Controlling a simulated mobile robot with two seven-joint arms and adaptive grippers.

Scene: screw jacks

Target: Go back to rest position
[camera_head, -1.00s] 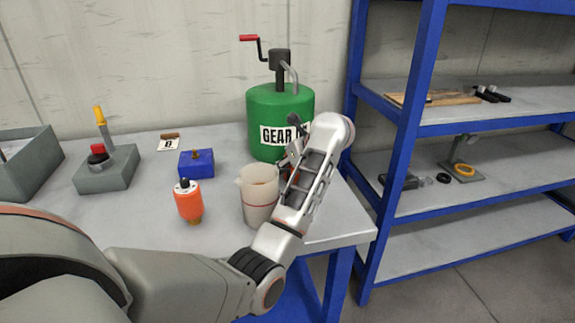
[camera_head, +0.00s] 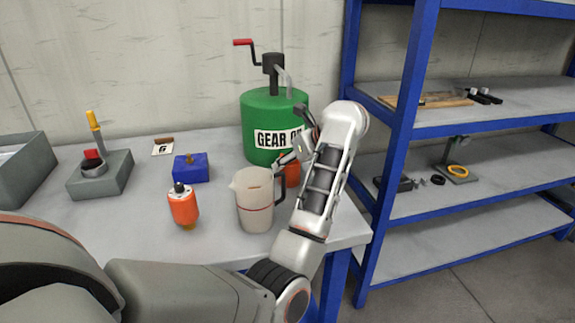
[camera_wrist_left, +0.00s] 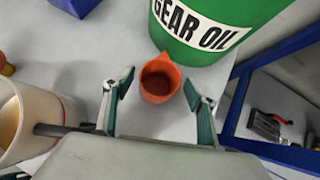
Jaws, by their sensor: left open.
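My left arm reaches across the table in the head view. Its gripper (camera_head: 293,139) is open, to the right of the white jug (camera_head: 257,200) and in front of the green drum. An orange cup (camera_head: 291,171) stands on the table between jug and drum, partly hidden by the gripper. In the left wrist view my gripper's open fingers (camera_wrist_left: 157,88) are on either side of the orange cup (camera_wrist_left: 160,80), with gaps to both sides. The jug (camera_wrist_left: 18,125) is just left of the gripper, its dark handle close to the left finger. My right gripper is not in view.
The green gear oil drum (camera_head: 268,115) stands behind the gripper. A blue box (camera_head: 191,168), an orange bottle (camera_head: 183,206) and a grey block with yellow lever (camera_head: 101,175) are to the left. A blue-framed shelf (camera_head: 405,130) stands close on the right.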

